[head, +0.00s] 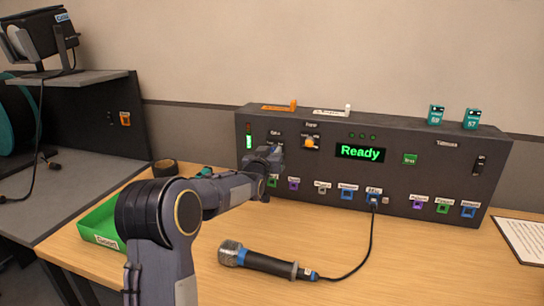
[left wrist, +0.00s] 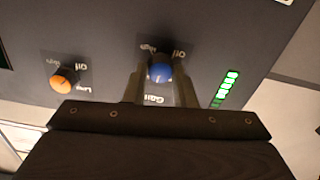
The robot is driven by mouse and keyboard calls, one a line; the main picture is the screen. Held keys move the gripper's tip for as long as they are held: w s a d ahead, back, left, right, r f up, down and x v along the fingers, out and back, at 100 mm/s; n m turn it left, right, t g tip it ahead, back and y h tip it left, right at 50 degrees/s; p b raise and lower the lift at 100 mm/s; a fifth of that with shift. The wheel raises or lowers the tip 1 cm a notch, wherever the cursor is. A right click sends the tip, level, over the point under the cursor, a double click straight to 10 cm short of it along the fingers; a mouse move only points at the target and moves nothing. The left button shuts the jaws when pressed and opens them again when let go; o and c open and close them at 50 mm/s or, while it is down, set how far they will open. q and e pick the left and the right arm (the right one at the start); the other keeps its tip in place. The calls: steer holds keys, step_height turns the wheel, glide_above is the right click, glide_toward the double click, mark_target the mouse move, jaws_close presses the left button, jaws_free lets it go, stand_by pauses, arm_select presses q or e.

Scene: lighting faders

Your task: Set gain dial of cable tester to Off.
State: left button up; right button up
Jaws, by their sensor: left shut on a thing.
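The cable tester (head: 400,150) is a dark panel on the wooden table, with a green "Ready" display. Its gain dial (left wrist: 160,72) is a blue knob in the left wrist view, where the panel appears upside down. "Off" and "High" marks show beside the dial; which mark it points at is not clear. My left gripper (left wrist: 160,85) has one finger on each side of the blue knob and is shut on it. In the head view my left gripper (head: 268,165) is at the panel's left part and hides the dial. My right gripper is not in view.
An orange dial (head: 310,143) sits right of the gain dial; it also shows in the wrist view (left wrist: 64,79). A microphone (head: 262,260) is cabled to the panel's lower row of ports. A green tray (head: 98,228) and tape roll (head: 165,168) are at the left.

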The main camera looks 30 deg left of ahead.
arm_select(q)
steer(key=n+b, duration=0.2)
steer(key=shift+a+f+n, duration=0.1)
steer(key=shift+f+n, duration=0.1)
steer(key=shift+n, duration=0.2)
steer(key=n+b, duration=0.3)
steer(key=shift+n, duration=0.3)
steer(key=n+b, duration=0.2)
steer(key=shift+n, duration=0.3)
steer(key=n+b, duration=0.2)
steer(key=n, duration=0.1)
steer(key=shift+n, duration=0.3)
steer(key=n+b, duration=0.1)
steer(key=n, duration=0.2)
steer(key=shift+n, duration=0.4)
steer(key=shift+f+n+b, duration=0.15)
steer(key=shift+n+b, duration=1)
steer(key=shift+n, duration=4.95)
